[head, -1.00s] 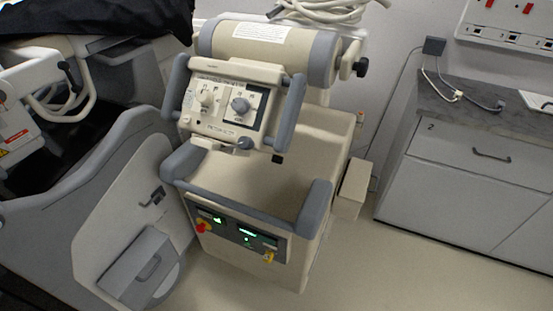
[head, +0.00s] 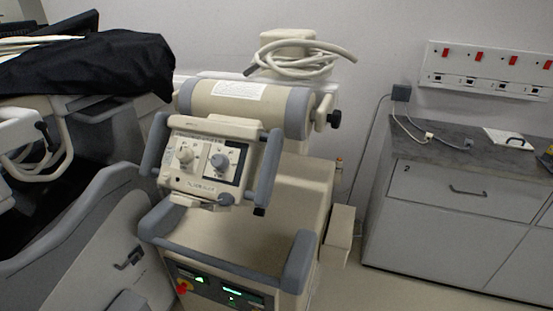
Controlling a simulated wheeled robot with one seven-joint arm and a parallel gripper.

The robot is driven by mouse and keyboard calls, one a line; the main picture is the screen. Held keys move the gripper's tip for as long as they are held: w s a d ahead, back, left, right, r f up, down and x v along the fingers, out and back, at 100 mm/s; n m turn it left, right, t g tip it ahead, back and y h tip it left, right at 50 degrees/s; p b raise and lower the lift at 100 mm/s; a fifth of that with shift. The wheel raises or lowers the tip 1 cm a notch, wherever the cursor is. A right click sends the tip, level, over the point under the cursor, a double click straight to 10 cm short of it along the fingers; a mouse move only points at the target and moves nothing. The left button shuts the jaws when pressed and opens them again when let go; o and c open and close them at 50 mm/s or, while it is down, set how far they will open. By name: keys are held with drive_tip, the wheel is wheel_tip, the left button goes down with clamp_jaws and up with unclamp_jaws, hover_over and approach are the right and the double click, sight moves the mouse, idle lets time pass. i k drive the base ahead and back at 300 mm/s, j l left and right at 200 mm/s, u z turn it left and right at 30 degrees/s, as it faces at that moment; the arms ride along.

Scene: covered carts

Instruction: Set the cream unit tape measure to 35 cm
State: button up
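The cream unit (head: 325,195) stands left of centre in the head view. No tape scale or number can be read. My gripper is not in view.
Left of the unit is a grey-sided machine (head: 75,225) with a black cover (head: 90,70). A coiled cable (head: 300,58) lies on top of the unit. A grey cabinet (head: 450,230) stands at the right. Floor shows between unit and cabinet.

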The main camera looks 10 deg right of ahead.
sight(259, 212)
drive_tip(key=i+j+u, duration=0.1)
drive_tip(key=i+u, duration=0.4)
drive_tip(key=u, duration=0.25)
